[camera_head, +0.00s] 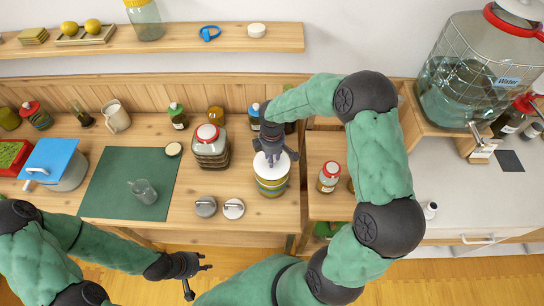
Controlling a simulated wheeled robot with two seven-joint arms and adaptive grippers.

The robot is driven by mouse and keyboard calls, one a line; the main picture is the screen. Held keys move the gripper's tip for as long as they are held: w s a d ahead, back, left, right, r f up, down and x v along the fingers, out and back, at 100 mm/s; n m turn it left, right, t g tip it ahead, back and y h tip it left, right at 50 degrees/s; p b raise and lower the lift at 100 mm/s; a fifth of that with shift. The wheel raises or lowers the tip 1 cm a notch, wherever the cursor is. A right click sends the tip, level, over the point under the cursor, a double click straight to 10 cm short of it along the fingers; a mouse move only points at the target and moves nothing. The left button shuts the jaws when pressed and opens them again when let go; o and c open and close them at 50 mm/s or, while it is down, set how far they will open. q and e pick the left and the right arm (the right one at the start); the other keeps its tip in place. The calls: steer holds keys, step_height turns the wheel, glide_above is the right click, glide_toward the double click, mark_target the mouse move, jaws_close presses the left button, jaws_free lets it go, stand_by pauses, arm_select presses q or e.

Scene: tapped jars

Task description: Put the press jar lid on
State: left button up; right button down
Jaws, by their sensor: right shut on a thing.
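The press jar (271,188), banded in yellow, green and white, stands near the front edge of the wooden counter, right of centre. Its round white lid (286,164) is at the jar's mouth, level from this view. I cannot tell whether it rests on the rim or is just above it. My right gripper (272,158) points down from above and is shut on the middle of the lid, hiding part of it. My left gripper (198,279) is open and empty, low in front of the counter, well away from the jar.
A dark-filled jar with a red and white cap (210,152) stands left of the press jar. A green mat (112,183) holds a glass cup (143,191). A red-capped jar (328,177) stands to the right on a lower surface.

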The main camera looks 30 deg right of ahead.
stand_by(0.3)
steer(key=c, duration=0.8)
jaws_free()
steer(key=shift+c, duration=0.2)
steer(key=shift+r, duration=0.1)
step_height(320, 180, up, 12)
